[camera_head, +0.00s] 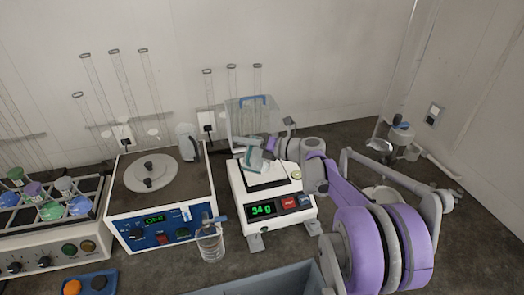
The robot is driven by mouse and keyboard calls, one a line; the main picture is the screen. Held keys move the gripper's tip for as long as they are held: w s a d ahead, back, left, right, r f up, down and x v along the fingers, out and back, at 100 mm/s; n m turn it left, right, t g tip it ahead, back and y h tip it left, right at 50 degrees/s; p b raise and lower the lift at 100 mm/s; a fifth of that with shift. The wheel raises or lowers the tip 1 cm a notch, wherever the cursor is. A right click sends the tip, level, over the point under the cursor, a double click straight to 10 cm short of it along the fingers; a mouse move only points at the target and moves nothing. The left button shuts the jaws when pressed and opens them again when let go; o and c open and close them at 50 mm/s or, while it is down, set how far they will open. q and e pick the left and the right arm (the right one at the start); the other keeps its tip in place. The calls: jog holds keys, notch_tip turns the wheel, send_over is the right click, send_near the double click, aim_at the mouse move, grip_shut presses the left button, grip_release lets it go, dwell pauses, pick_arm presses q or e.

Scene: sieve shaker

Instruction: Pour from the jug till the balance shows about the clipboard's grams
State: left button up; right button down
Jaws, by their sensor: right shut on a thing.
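The white balance (240,200) stands in the middle of the bench, and its green display (263,209) reads 34 g. My right arm comes in from the right, and its gripper (272,146) is just above the balance pan. It is shut on a small pale blue-grey vessel (254,159), which looks like the jug and appears tilted over the pan. Whether anything is flowing from it is too small to tell. My left gripper is not in view. No clipboard can be made out.
A clear box with a blue handle (252,100) stands behind the balance. A blue-and-white device with a round plate (150,173) is to the left. A glass vessel (209,243) stands at the front between them.

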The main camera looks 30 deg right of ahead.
aim_at(243, 166)
jog(key=shift+d, duration=0.35)
jog(key=shift+s+a+n, duration=0.4)
jog(key=shift+a+n, duration=0.1)
jog(key=shift+n, duration=0.1)
jog(key=f, duration=0.1)
jog(key=a+f+n+b, duration=0.1)
jog(key=f+n+b, duration=0.1)
jog(key=f, duration=0.1)
jog(key=shift+s+a+f+t, duration=0.1)
jog(key=shift+s+a+t, duration=0.25)
jog(key=shift+t, duration=0.05)
jog(key=shift+s+r, duration=0.35)
jog(key=shift+r, duration=0.05)
jog(key=shift+s+d, duration=0.1)
jog(key=shift+s, duration=0.15)
pick_arm(q)
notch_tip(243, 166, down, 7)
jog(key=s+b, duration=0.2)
jog(key=b, duration=0.1)
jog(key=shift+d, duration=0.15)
pick_arm(e)
jog(key=s+a+f+n+t, duration=0.1)
jog(key=s+a+f+n, duration=0.2)
jog(key=a+f+n, duration=0.1)
jog(key=shift+a+f+n, duration=0.2)
jog(key=shift+f+n, duration=0.45)
jog(key=shift+n, duration=0.45)
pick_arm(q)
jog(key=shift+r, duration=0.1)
